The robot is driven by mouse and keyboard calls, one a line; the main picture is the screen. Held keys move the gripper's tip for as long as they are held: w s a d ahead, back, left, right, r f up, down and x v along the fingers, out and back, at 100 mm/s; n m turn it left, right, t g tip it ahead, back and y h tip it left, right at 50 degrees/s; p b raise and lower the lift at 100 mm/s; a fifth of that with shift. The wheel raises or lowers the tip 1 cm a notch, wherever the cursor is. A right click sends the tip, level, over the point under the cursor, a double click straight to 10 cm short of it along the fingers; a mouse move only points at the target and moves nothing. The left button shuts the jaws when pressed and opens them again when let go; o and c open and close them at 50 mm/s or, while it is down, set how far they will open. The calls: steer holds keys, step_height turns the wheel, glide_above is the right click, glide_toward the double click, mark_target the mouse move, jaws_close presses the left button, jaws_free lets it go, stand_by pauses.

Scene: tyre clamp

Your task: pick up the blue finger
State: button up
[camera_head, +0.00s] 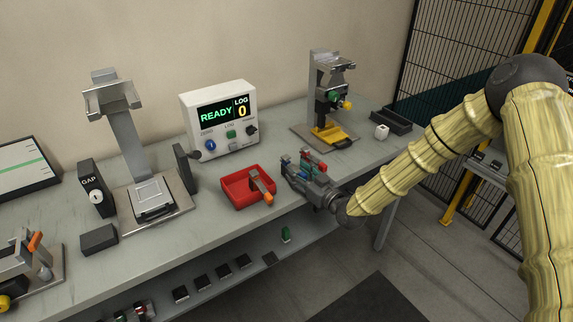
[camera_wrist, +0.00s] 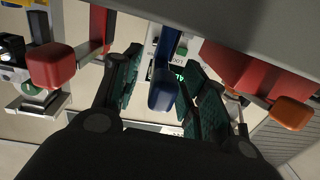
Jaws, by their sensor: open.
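The blue finger (camera_wrist: 163,90) shows in the wrist view, its rounded blue end toward the camera. It lies between the two green-padded fingers of my gripper (camera_wrist: 163,62), with gaps visible on both sides. My gripper is open and not closed on it. In the head view my gripper (camera_head: 300,170) is low at the bench's front edge, right of the red tray. The blue finger is mostly hidden there by my gripper.
A red finger (camera_wrist: 50,66) stands left of my gripper in the wrist view. An orange-tipped finger (camera_head: 262,188) leans in the red tray (camera_head: 235,194). A press stand (camera_head: 322,90) stands behind on the right. A READY display box (camera_head: 220,118) stands at the back.

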steer(key=shift+w, duration=0.1)
steer(key=shift+a, duration=0.1)
jaws_close()
steer(key=shift+r, duration=0.15)
